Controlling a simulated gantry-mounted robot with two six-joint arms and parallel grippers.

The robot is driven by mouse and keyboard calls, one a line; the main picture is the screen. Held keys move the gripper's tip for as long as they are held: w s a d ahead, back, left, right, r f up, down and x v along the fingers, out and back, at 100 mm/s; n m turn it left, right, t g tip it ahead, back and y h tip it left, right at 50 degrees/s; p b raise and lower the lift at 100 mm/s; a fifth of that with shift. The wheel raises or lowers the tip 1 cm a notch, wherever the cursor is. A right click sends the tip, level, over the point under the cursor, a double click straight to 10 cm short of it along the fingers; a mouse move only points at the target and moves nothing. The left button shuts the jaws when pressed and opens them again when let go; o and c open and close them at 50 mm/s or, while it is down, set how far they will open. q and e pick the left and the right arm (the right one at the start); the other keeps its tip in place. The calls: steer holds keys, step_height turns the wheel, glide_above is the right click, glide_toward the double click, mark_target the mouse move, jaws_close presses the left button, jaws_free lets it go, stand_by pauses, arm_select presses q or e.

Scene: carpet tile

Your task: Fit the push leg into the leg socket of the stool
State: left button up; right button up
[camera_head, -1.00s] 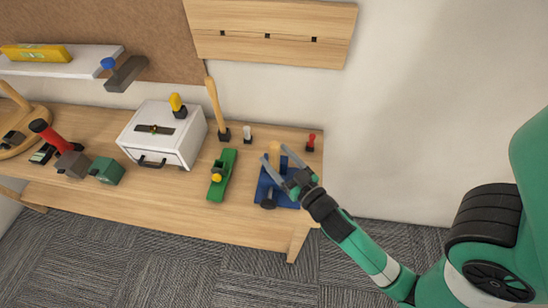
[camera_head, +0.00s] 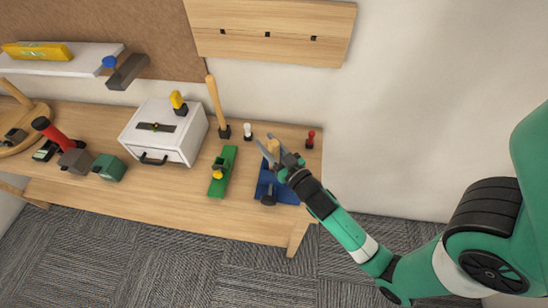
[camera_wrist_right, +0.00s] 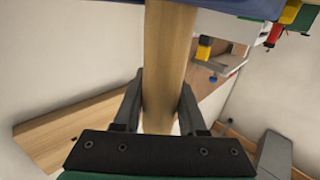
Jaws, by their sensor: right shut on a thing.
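The push leg (camera_wrist_right: 168,60), a pale round wooden bar, runs between the two fingers of my right gripper (camera_wrist_right: 160,108) in the right wrist view. The fingers are shut on it. In the head view only its tan top (camera_head: 272,146) shows beside my right gripper (camera_head: 270,156), above a blue vise-like holder (camera_head: 265,188). The leg's lower part is hidden there. The stool (camera_head: 35,115) lies at the far left of the bench, seat down, with a leg (camera_head: 14,92) pointing up. Its leg socket cannot be made out. My left gripper is not in view.
A green plane (camera_head: 223,172), a white drawer box (camera_head: 150,138), a wooden-handled tool (camera_head: 215,102) and small white (camera_head: 248,130) and red-handled (camera_head: 311,138) tools stand on the bench.

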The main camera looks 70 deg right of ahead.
jaws_close()
steer(key=shift+r, duration=0.1)
